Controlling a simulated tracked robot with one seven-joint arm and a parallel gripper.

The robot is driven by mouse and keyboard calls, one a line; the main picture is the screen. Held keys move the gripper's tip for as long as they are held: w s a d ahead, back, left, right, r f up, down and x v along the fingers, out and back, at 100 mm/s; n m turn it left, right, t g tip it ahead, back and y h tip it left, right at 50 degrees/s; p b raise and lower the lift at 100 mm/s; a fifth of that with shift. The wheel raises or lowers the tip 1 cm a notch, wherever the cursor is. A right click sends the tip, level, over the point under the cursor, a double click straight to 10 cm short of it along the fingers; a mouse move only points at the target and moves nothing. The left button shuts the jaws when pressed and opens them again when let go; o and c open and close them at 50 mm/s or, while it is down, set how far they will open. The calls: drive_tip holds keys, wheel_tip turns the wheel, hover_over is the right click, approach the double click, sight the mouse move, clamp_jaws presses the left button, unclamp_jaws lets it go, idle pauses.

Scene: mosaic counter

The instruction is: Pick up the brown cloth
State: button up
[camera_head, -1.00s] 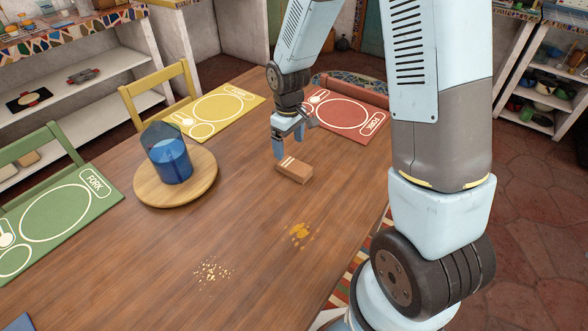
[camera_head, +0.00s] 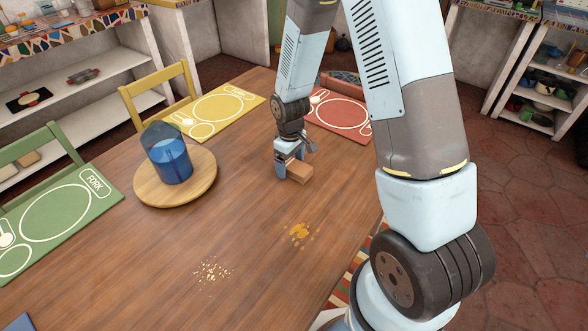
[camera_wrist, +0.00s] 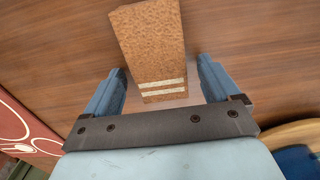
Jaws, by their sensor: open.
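The brown cloth (camera_head: 298,172) is a folded, block-like piece with pale stripes at one end, lying on the wooden table. In the wrist view the cloth (camera_wrist: 152,45) lies ahead, its striped end between the fingertips. My gripper (camera_head: 287,172) is low over the table at the cloth's striped end, partly hiding it. In the wrist view my gripper (camera_wrist: 161,80) has its two blue fingers spread, one on each side of the striped end. A gap shows between each finger and the cloth.
A round wooden board (camera_head: 210,188) with a blue pitcher (camera_head: 172,163) stands left of the gripper. Crumbs (camera_head: 213,271) and a yellow spill (camera_head: 299,232) lie nearer me. Green (camera_head: 68,245), yellow (camera_head: 235,96) and red (camera_head: 340,129) placemats lie along the edges.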

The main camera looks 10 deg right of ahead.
sight(291, 163)
drive_tip(key=shift+c, duration=0.4)
drive_tip(key=c, duration=1.1)
drive_tip(key=shift+r, duration=0.5)
drive_tip(key=shift+c, duration=0.2)
wheel_tip(291, 163, up, 2)
drive_tip(key=shift+r, duration=0.15)
drive_tip(key=s+r, duration=0.2)
drive_tip(key=r, duration=0.1)
drive_tip(key=s+d+r, duration=0.1)
drive_tip(key=s+r, duration=0.2)
drive_tip(key=shift+s+d, duration=0.1)
drive_tip(key=shift+d, duration=0.05)
drive_tip(key=s+d+r, duration=0.2)
drive_tip(key=s+r, duration=0.1)
drive_tip(key=s, duration=0.5)
drive_tip(key=shift+s+r, duration=0.25)
drive_tip(key=shift+r, duration=0.1)
